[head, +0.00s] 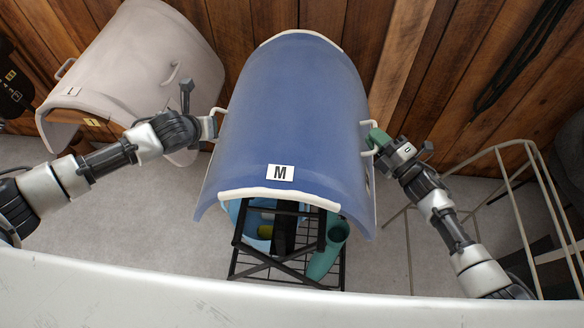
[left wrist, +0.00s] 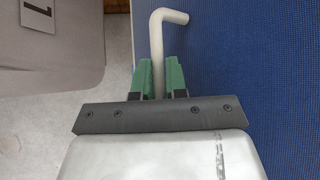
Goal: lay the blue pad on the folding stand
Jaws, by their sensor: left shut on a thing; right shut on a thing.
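The blue pad (head: 290,110) is a large arched shell with white end edges, an "M" label near its front, and a pale handle on each side. It is over the black folding stand (head: 282,278), whose crossed legs show below the front edge. Whether the pad touches the stand is hidden. My left gripper (head: 208,124) is shut on the left handle; the left wrist view shows the bent handle (left wrist: 158,40) between the green fingers (left wrist: 160,78). My right gripper (head: 374,142) is shut on the right handle.
A grey-white arched pad (head: 140,65) labelled "L" stands at the left. A light-blue tub (head: 232,212) and a teal boot-like item (head: 328,250) are beneath the blue pad. A pale metal rack (head: 520,190) stands at the right. A wooden wall (head: 420,60) is behind.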

